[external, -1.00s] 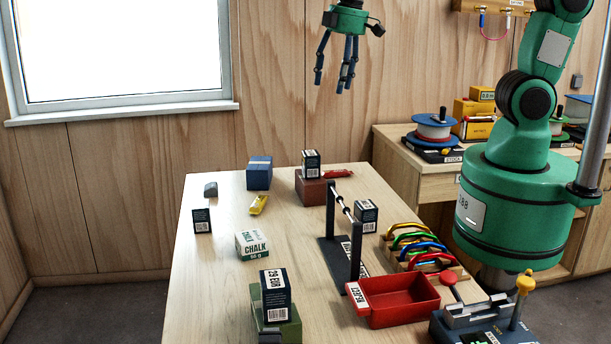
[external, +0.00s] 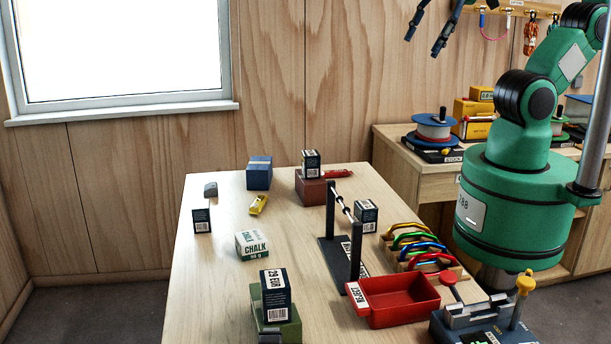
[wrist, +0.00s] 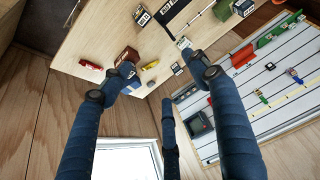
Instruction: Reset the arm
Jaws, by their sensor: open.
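My gripper (external: 430,32) is at the top of the external view, high above the table and partly cut off by the frame's edge. Its dark fingers are apart and hold nothing. In the wrist view my gripper (wrist: 163,80) shows blue-black fingers spread wide, with the table beyond them and no object between the tips. My green arm (external: 520,110) stands at the right of the external view, bent upward.
The table (external: 215,270) carries a chalk box (external: 252,244), a red reject tray (external: 398,305), a black bar stand (external: 338,255), coloured carabiners (external: 420,247) and several dark boxes. A side bench (external: 395,140) stands behind. The air above the table is clear.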

